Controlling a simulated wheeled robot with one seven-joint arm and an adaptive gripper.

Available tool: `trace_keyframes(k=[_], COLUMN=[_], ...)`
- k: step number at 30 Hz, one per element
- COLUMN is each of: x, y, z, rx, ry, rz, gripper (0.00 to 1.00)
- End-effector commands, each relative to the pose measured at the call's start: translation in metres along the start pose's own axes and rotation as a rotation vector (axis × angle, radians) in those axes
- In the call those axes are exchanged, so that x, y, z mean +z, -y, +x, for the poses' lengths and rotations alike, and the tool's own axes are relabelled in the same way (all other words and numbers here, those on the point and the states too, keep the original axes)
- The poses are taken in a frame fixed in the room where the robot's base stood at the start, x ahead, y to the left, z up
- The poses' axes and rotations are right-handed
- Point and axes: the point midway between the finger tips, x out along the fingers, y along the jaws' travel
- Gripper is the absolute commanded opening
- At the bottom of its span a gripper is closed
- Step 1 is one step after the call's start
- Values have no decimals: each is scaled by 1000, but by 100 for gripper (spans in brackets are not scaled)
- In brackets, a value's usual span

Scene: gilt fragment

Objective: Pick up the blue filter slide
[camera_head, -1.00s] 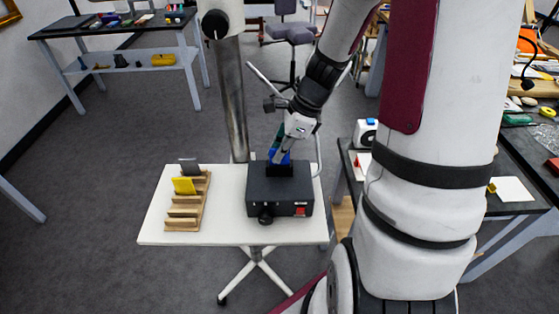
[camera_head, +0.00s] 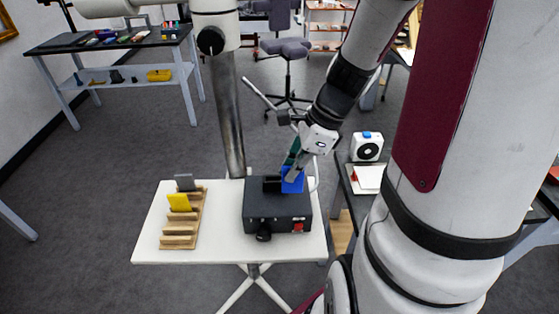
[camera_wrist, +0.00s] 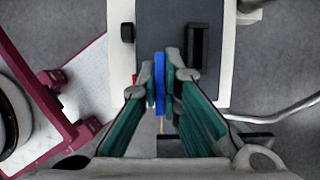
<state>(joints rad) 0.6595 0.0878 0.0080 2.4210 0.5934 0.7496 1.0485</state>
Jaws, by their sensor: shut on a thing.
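The blue filter slide (camera_head: 292,181) is a thin blue plate. My gripper (camera_head: 292,168) is shut on it and holds it at the right part of the black box (camera_head: 262,212), beside the dark slot holder (camera_head: 271,184) on top. In the wrist view the slide (camera_wrist: 159,85) stands edge-on between my two green-padded fingers (camera_wrist: 160,82), apart from the slot holder (camera_wrist: 196,50). Whether the slide's lower edge touches the box is hard to tell.
A wooden rack (camera_head: 182,230) with a yellow slide (camera_head: 179,202) and a grey slide (camera_head: 185,182) stands left on the white table (camera_head: 153,238). A metal post (camera_head: 230,120) rises behind the table. A dark bench with a white device (camera_head: 366,147) stands right.

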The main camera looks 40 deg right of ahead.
Motion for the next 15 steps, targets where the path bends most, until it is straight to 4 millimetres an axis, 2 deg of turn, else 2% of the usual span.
trace_keyframes(k=[3,12,15], x=[-11,-34,-35], y=[-19,-59,-62], z=[-7,-22,-26], rx=[-3,-2,2], ry=[1,1,4], rz=[4,2,-2], gripper=[0,0,0])
